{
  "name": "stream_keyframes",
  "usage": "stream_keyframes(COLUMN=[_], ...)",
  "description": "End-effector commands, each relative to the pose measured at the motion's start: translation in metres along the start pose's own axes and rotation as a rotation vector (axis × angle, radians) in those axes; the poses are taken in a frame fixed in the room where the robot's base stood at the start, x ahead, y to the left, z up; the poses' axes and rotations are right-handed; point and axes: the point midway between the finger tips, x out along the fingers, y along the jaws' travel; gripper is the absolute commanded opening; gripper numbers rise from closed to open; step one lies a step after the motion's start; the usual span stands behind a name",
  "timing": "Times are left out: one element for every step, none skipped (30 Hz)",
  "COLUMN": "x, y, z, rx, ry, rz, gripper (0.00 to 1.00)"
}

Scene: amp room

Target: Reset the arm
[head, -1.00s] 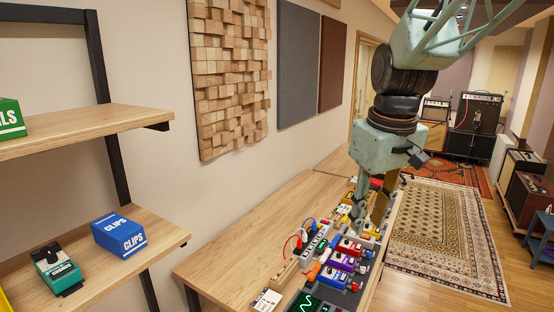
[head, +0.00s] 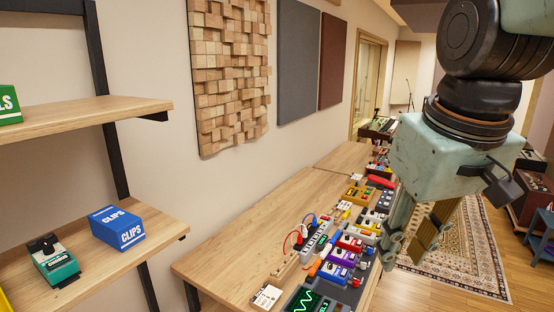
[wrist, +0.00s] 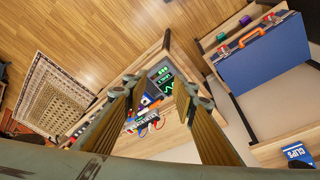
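My gripper (head: 424,240) hangs fingers-down at the right of the head view, to the right of the workbench (head: 238,232) and over the floor side. In the wrist view my gripper (wrist: 160,100) shows its two fingers spread apart, with nothing between them but the distant bench. It is open and empty. Effects pedals, among them a purple one (head: 341,258) and a red one (head: 350,243), stand in rows on the bench. A device with a green trace on its screen (head: 305,300) lies at the near end; it also shows in the wrist view (wrist: 162,74).
Wooden shelves at left hold a blue CLIPS box (head: 118,229), a green pedal (head: 53,260) and a green box (head: 9,104). A patterned rug (head: 470,240) covers open floor.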

Motion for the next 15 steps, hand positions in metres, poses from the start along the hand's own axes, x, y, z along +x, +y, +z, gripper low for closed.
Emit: stream_keyframes(x=[-0.001,-0.002,-0.003,-0.004,-0.005,-0.005,-0.006,-0.006,-0.007,-0.007,-0.008,-0.007,-0.008,-0.008,-0.008], y=[-0.002,-0.002,-0.003,-0.004,-0.005,-0.006,-0.007,-0.008,-0.009,-0.010,-0.011,-0.012,-0.013,-0.013,-0.014], z=[0.009,0.014,0.021,0.026,0.030,0.037,0.042,0.047,0.053,0.058,0.063,0.070,0.075,0.080,0.086], rx=[0.009,0.015,0.023,0.028,0.034,0.042,0.048,0.053,0.061,0.066,0.072,0.081,0.086,0.091,0.099], ry=[0.006,0.009,0.012,0.014,0.018,0.021,0.024,0.026,0.029,0.032,0.035,0.037,0.039,0.042,0.045], rz=[0.001,0.002,0.002,0.002,0.003,0.003,0.003,0.004,0.004,0.004,0.005,0.005,0.005,0.005,0.006], gripper=[0.25,0.25,0.25,0.25,0.25,0.25,0.25,0.25,0.25,0.25,0.25,0.25,0.25,0.25,0.25])
